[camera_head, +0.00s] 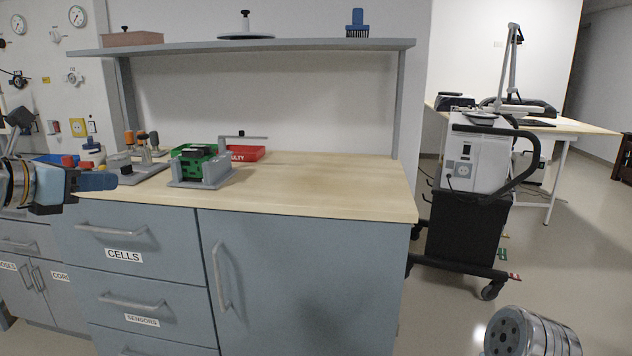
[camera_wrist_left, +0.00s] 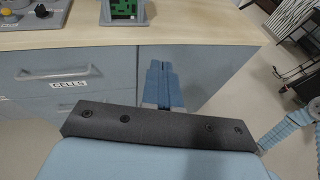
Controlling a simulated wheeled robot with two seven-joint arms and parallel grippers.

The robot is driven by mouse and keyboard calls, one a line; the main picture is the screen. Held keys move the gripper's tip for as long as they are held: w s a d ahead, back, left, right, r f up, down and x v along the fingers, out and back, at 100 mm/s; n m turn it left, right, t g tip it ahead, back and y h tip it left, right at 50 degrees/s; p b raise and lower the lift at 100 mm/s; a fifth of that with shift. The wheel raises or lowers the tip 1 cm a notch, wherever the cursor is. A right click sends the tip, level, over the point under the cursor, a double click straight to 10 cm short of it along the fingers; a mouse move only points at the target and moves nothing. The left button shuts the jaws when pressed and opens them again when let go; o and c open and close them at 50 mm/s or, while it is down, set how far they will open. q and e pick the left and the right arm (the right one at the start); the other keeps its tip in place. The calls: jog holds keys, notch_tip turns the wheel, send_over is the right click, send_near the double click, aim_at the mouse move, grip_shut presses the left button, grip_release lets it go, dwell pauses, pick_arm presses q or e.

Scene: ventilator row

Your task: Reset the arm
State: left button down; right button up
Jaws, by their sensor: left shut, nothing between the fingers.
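My left gripper (camera_head: 97,181) comes in from the left in the head view, in front of the workbench and near its front edge. Its blue fingers are shut with nothing between them. In the left wrist view the closed fingers (camera_wrist_left: 163,84) point toward the bench front, beside the drawer labelled CELLS (camera_wrist_left: 70,82). In the head view, a rounded metal end of my right arm (camera_head: 525,335) shows at the bottom right; no right gripper fingers are visible.
The wooden worktop (camera_head: 330,185) holds a grey fixture with a green board (camera_head: 200,166), a red tray (camera_head: 247,153) and a sensor stand (camera_head: 140,160). A shelf (camera_head: 270,46) spans above. A wheeled ventilator cart (camera_head: 470,200) stands right. The worktop's right part is clear.

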pick_arm(q)
jog(key=w+d+f+m+g+y, duration=0.15)
jog(key=w+f, duration=0.25)
jog(key=f, duration=0.6)
jog(key=w+a+f+m+g+h, duration=0.1)
jog(key=w+f+m+g, duration=0.15)
jog(key=f, duration=0.85)
jog(key=d+f+m+g+y, duration=0.1)
jog(key=d+f+m, duration=0.2)
jog(key=f, duration=0.7)
jog(key=d+f+m+g, duration=0.1)
jog(key=d+f+m, duration=0.25)
jog(key=f, duration=0.55)
jog(key=s+d+f+m+g, duration=0.2)
jog(key=s+d+f+m, duration=0.25)
jog(key=f, duration=0.45)
jog(key=s+d+f+m+g, duration=0.25)
jog(key=s+d+f, duration=0.25)
jog(key=f, duration=0.4)
jog(key=s+d+f+m+g, duration=0.1)
jog(key=s+d+f+m, duration=0.3)
jog(key=s+m, duration=0.2)
jog(key=s+d+f+m+g, duration=0.1)
jog(key=s+d+f+m, duration=0.3)
jog(key=s, duration=0.6)
jog(key=shift+s+d+f+m, duration=0.3)
jog(key=shift+s+f+m, duration=0.1)
jog(key=shift+f+m, duration=0.45)
